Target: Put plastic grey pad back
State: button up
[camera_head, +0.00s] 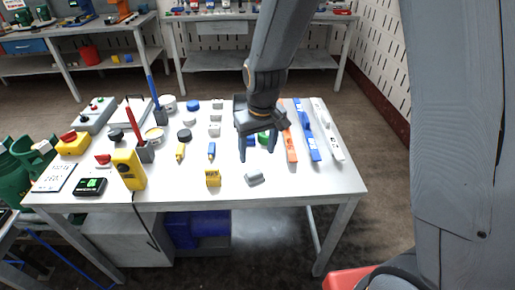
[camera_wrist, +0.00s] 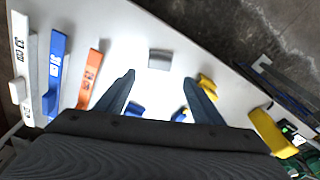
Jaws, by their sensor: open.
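A small grey pad (camera_head: 254,179) lies alone near the front edge of the white table (camera_head: 305,180), right of a yellow block. In the wrist view, the grey pad (camera_wrist: 160,60) lies just beyond the space between my fingertips. My gripper (camera_head: 257,145) is over the table, behind the pad in the head view, with its fingers pointing down. In the wrist view, my gripper (camera_wrist: 159,78) is open with nothing between its fingers. Similar light grey blocks (camera_head: 215,117) stand in a column left of my gripper.
Orange (camera_head: 290,144), blue (camera_head: 307,130) and white (camera_head: 327,130) bars lie at the right. The yellow block (camera_head: 213,178) is near the pad. Blue and green items are partly hidden by my gripper. A yellow meter (camera_head: 128,168) and tool holders fill the left side.

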jog(key=s+d+r+m+b, duration=0.2)
jog(key=s+d+r+m, duration=0.1)
jog(key=s+d, duration=1)
jog(key=shift+d+r+m+h, duration=0.3)
jog(key=shift+d+m, duration=0.2)
jog(key=shift+d, duration=0.05)
dwell(0.6)
